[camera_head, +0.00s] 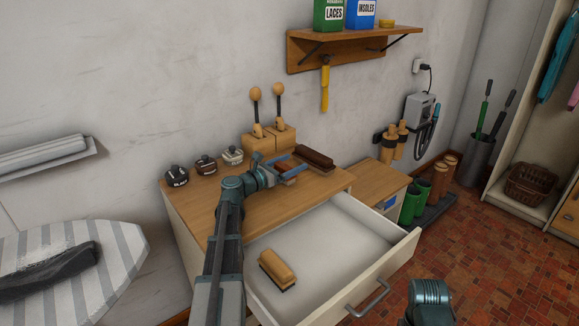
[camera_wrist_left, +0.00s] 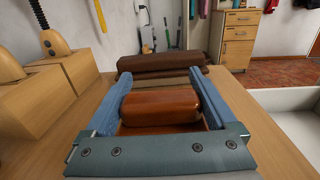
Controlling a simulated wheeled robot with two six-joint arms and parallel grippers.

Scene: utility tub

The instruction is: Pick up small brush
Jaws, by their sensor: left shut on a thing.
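The small brush has a glossy reddish-brown back and sits between the blue fingers of my left gripper (camera_head: 287,168) on the wooden cabinet top. In the left wrist view the small brush (camera_wrist_left: 160,107) lies crosswise between the two fingers, and the gripper is shut on it. Its underside is hidden, so I cannot tell whether it touches the top. A larger dark brown brush (camera_head: 315,158) lies just beyond the fingers; it also shows in the left wrist view (camera_wrist_left: 160,63). My right gripper is not in view.
The open drawer (camera_head: 340,235) holds a tan brush (camera_head: 277,266). Several lidded pots, such as the white-labelled one (camera_head: 233,155), stand on the top's left side. Two wooden shoe stretchers (camera_head: 257,135) stand at the back. A wall shelf (camera_head: 350,45) hangs above.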

